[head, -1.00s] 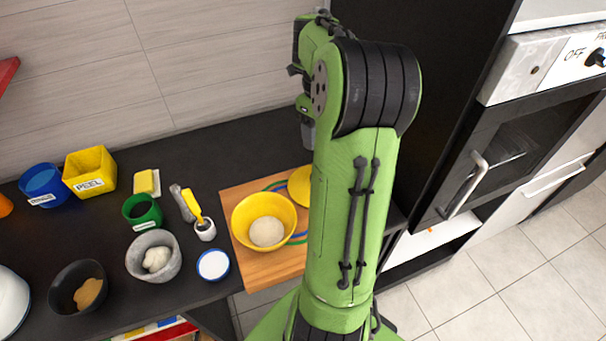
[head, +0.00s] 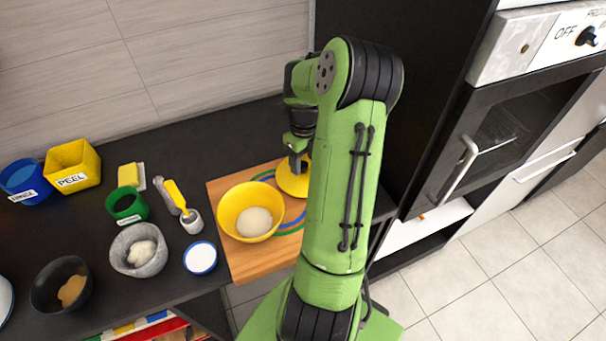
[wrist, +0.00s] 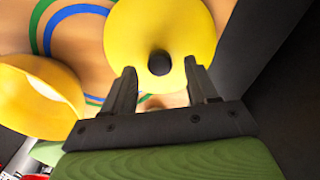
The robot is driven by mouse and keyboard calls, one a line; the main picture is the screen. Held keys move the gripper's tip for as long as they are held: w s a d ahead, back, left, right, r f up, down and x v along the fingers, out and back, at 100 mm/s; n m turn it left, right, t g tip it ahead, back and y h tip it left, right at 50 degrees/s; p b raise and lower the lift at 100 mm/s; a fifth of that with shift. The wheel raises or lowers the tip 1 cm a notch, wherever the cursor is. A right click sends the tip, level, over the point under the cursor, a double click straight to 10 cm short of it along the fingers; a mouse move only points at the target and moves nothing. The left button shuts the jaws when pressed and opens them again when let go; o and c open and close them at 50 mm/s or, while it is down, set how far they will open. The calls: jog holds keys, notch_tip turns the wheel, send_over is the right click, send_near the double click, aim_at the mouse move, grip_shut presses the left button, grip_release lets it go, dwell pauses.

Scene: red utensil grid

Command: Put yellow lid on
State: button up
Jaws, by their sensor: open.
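The yellow lid (head: 290,178) lies on the wooden board, right of the yellow bowl, partly hidden by my arm in the head view. In the wrist view the round yellow lid (wrist: 185,25) has a dark knob (wrist: 160,62) on it. My gripper (wrist: 160,78) is open, with its two fingers apart and the knob showing between and just beyond the tips. No contact is visible. The yellow bowl (head: 238,222) stands uncovered with a pale dough-like lump (head: 254,222) inside. The bowl also shows at the left of the wrist view (wrist: 28,95).
The wooden board (head: 250,265) has blue and green rings. Left of it on the dark counter stand a white-topped round container (head: 200,257), a grey bowl (head: 125,262), a green cup (head: 122,210) and a yellow-handled utensil (head: 178,197). A dark cabinet wall (head: 405,60) rises close on the right.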

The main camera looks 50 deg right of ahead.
jog(key=shift+d+f, duration=0.1)
jog(key=shift+f, duration=0.55)
grip_shut()
jog(key=shift+r, duration=0.1)
